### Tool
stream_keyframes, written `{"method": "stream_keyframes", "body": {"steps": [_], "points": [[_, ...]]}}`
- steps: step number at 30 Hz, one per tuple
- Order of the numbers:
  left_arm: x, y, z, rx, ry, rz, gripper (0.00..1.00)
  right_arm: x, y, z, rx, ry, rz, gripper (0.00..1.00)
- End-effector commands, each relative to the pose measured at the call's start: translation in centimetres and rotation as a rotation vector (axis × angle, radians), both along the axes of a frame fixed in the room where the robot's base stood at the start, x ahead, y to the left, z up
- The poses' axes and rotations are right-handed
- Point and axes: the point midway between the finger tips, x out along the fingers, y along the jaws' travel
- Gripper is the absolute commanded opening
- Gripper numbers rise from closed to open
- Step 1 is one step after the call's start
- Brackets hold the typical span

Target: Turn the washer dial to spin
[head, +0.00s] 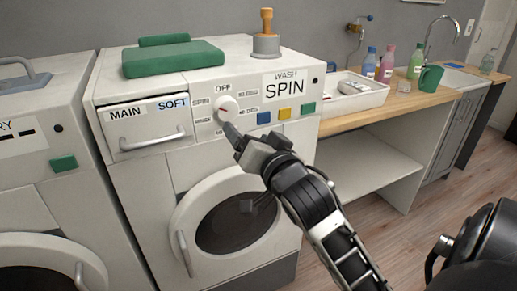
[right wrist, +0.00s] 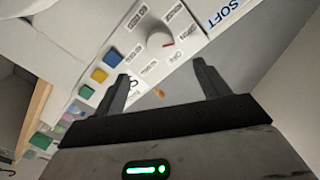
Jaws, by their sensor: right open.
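The washer dial (head: 229,108) is a round white knob on the washer's front panel, below the word OFF and among several small printed labels. It also shows in the right wrist view (right wrist: 160,43), with a red mark on its face. I cannot tell for sure which label the mark points to. My right gripper (head: 232,130) is just in front of and below the dial. In the right wrist view its two fingers (right wrist: 162,75) are spread and empty, and the dial shows past the fingertips, between them. Contact is not visible. My left gripper is not in view.
The washer has a drawer (head: 145,123) left of the dial and blue, yellow and green buttons (head: 284,113) to its right. A counter with bottles (head: 387,65) stands at right.

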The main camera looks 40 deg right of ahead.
Motion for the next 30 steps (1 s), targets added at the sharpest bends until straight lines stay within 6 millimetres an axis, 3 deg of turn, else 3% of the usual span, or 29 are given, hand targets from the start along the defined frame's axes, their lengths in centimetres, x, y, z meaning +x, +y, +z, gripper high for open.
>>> {"method": "stream_keyframes", "body": {"steps": [3,9,26,30], "points": [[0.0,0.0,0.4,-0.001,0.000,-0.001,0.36,-1.9,0.5,0.1,0.002,0.004,0.000,0.74],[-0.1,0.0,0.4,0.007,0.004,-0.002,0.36,-3.3,0.8,0.1,0.001,0.000,0.000,0.74],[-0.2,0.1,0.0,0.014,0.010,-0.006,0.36,-3.4,0.8,0.0,0.000,0.000,0.000,0.74],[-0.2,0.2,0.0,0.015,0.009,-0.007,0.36,-3.2,1.4,-1.5,-0.023,0.038,0.020,0.74]]}}
